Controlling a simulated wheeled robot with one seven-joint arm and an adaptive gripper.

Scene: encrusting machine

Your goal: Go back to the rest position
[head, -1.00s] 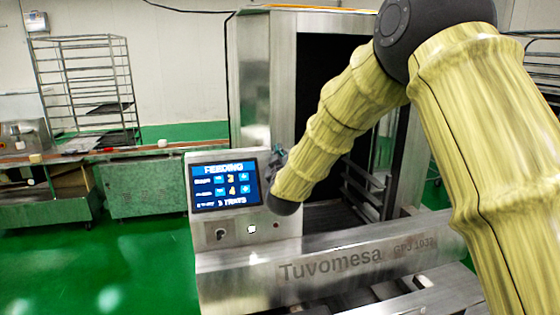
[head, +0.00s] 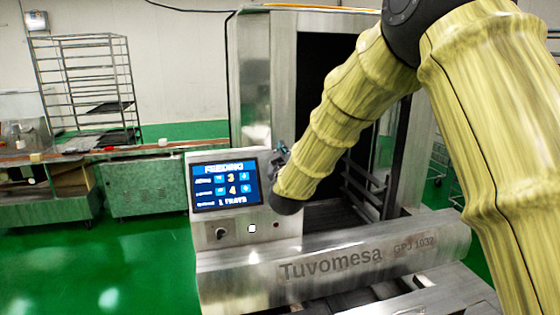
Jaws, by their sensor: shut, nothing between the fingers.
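My arm reaches in from the right, in yellow ribbed sleeves with dark joints. My gripper (head: 279,160) shows only as a small dark shape with a teal part, mostly hidden behind the last arm link. It is beside the right edge of the control screen (head: 225,186) and looks shut, with nothing seen in it. The screen is blue, headed "FEEDING", with rows of values that read 3 and 4. The steel machine (head: 252,100) stands behind, and its front cover (head: 330,262) reads "Tuvomesa GPJ 1032".
Below the screen are a dark knob (head: 221,233), a white lit button (head: 252,229) and a small reddish button (head: 276,224). A wire rack (head: 82,85) and a green-grey cabinet (head: 152,187) stand at the left. The green floor (head: 100,265) is clear at the front left.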

